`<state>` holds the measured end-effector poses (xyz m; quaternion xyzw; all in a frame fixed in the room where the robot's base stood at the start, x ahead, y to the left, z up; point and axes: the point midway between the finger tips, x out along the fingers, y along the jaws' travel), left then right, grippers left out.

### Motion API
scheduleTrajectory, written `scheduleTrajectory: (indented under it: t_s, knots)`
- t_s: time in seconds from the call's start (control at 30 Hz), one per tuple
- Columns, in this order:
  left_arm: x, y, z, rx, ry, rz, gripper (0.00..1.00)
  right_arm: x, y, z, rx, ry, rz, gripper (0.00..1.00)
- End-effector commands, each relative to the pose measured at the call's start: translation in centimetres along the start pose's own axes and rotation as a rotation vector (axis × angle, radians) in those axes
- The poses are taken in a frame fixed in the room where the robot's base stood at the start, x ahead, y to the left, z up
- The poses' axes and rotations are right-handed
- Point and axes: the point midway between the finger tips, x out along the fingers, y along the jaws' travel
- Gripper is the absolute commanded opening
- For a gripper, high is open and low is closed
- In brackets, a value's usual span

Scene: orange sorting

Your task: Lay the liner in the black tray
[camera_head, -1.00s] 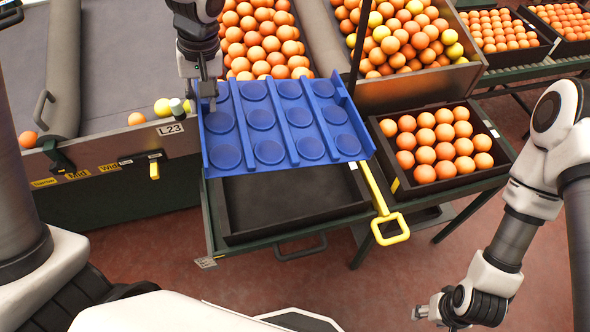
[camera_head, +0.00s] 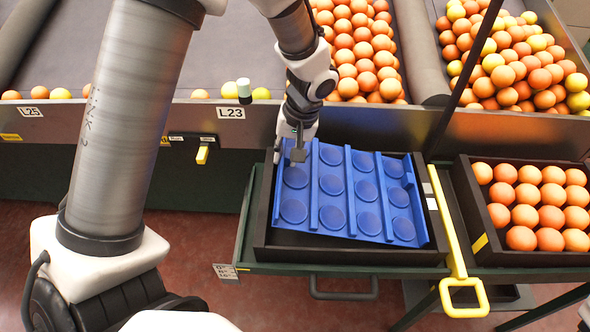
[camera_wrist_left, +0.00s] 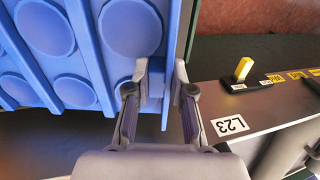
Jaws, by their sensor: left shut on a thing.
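The blue liner (camera_head: 343,206), a panel with ribs and round cups, is over the opening of the black tray (camera_head: 350,255). It looks slightly turned and tilted against the tray, and dark tray floor shows along its near left edge. I cannot tell whether it touches the tray's floor. My left gripper (camera_head: 289,154) is shut on the liner's far left edge. In the left wrist view the fingers (camera_wrist_left: 160,85) pinch the rim of the liner (camera_wrist_left: 85,60). My right gripper is out of view.
A crate of oranges (camera_head: 487,225) stands to the right, beyond a yellow handle (camera_head: 464,285). Behind are the grey sorting bed with its L23 label (camera_head: 231,113) and bins piled with oranges (camera_head: 355,50). A yellow lever (camera_head: 202,154) is at left.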

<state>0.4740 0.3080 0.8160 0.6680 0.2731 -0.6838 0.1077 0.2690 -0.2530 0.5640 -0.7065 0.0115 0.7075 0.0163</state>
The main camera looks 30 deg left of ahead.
Motion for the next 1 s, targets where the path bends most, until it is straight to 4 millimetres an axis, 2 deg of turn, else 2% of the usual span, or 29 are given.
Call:
scheduleTrajectory:
  t_s: [0.1, 0.17, 0.6, 0.63, 0.7, 1.0]
  knots:
    - [2.3, 0.5, 0.2, 0.001, -0.004, -0.002, 0.00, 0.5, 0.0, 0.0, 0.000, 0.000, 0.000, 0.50]
    - [2.9, 0.7, 0.2, 0.001, -0.003, -0.001, 0.00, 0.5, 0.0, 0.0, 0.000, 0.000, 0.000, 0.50]
    - [3.6, 0.8, 0.2, 0.000, -0.001, 0.001, 0.00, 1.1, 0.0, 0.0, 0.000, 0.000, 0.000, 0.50]
    - [3.6, 0.8, 0.2, 0.000, -0.001, 0.000, 0.26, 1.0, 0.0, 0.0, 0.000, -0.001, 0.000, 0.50]
    - [3.5, 0.8, 0.2, 0.000, -0.001, 0.000, 0.47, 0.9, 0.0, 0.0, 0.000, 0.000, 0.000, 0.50]
    - [3.3, 0.8, 0.2, 0.000, -0.001, 0.000, 0.47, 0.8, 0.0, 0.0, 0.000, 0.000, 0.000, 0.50]
